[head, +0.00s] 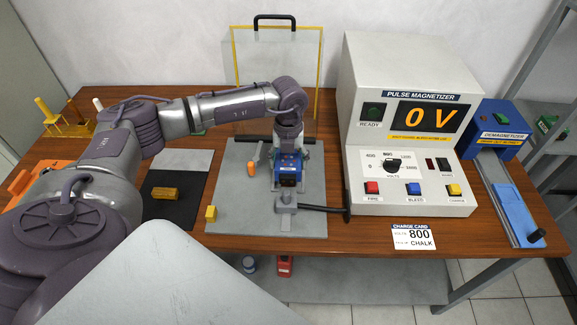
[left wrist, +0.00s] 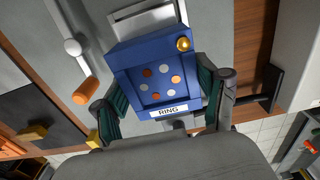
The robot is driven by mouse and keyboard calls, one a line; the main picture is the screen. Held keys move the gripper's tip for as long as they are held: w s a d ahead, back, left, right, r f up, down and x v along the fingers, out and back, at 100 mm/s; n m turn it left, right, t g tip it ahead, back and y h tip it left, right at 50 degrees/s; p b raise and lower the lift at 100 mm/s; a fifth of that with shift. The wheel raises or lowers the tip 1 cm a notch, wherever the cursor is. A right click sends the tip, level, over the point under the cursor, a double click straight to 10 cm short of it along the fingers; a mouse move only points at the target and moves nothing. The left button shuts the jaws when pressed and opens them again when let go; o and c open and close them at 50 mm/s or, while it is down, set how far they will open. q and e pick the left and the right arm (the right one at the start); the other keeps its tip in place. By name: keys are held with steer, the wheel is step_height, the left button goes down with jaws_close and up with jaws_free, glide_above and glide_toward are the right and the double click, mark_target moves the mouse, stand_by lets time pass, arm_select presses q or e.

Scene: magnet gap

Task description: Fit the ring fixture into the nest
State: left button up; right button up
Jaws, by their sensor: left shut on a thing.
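The ring fixture is a blue block (left wrist: 128,62) with a white RING label, a brass knob and a recessed face of orange and white dots. My left gripper (left wrist: 160,92) is shut on it, with one dark green finger pad on each side. In the head view the fixture (head: 288,177) is over the grey base plate (head: 232,217), below my left gripper (head: 287,155). A pale metal frame (left wrist: 142,18) shows just beyond the fixture in the left wrist view; I cannot tell whether it is the nest or whether they touch. My right gripper is out of view.
A grey clamp block (head: 286,207) with a dark bar stands in front of the fixture. An orange-handled lever (head: 252,168) is to its left, and a small yellow block (head: 211,213) at front left. The pulse magnetizer (head: 410,110) stands right, a clear yellow-edged guard (head: 277,75) behind.

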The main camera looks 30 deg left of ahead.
mark_target(289, 168)
arm_select(q)
step_height(289, 168, down, 2)
steer(key=shift+f+p, duration=0.25)
steer(key=shift+p, duration=0.05)
steer(key=shift+f, duration=0.35)
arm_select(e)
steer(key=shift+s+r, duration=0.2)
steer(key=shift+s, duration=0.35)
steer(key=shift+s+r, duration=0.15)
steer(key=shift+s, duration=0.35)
arm_select(q)
steer(key=shift+f, duration=0.15)
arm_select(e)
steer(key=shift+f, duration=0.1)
arm_select(q)
steer(key=o, duration=1.4)
steer(key=shift+o, duration=1.4)
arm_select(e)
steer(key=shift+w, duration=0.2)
